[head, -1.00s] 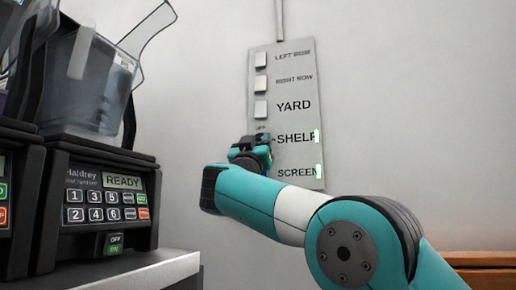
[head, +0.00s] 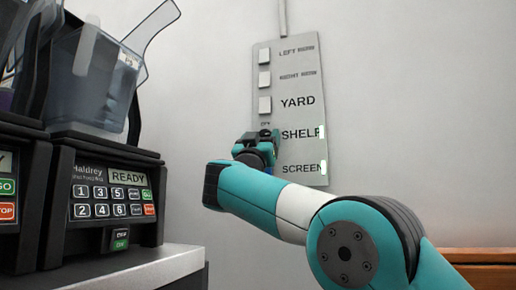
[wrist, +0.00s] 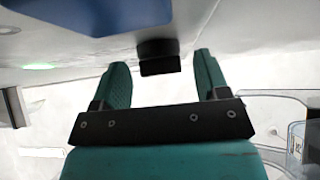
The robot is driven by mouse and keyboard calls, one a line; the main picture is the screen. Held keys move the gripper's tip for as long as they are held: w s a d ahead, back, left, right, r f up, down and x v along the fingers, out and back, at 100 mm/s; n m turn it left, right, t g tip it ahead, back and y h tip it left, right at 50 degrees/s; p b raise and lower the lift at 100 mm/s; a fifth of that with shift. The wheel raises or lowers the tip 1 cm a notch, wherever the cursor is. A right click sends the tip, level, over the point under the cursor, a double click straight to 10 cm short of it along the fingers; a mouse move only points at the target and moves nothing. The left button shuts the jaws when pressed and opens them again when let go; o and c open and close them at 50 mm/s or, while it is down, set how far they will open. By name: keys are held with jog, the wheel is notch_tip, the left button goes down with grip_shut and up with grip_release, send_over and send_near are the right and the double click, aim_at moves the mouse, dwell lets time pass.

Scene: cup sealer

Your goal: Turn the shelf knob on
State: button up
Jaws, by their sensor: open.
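The grey wall panel (head: 305,150) in the head view has labelled rows, with SHELF second from the bottom. The shelf knob is hidden behind my gripper (head: 257,141) in the head view, just left of the SHELF label. In the wrist view a dark knob (wrist: 160,58) stands out from the panel. It lies between the tips of the two teal fingers of my gripper (wrist: 161,64), with visible space on both sides. The fingers are apart and not closed on it. A green light (head: 321,132) shows beside SHELF.
White switches sit above, by the YARD (head: 265,105) and upper labels. A second green light (head: 324,167) is beside SCREEN. A dark blender machine (head: 115,205) with a clear jug stands at the left on a counter (head: 150,268). A wooden edge is at the lower right.

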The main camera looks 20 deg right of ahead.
jog(key=b+v, duration=0.9)
jog(key=v, duration=0.8)
jog(key=shift+b, duration=0.3)
jog(key=shift+f, duration=0.1)
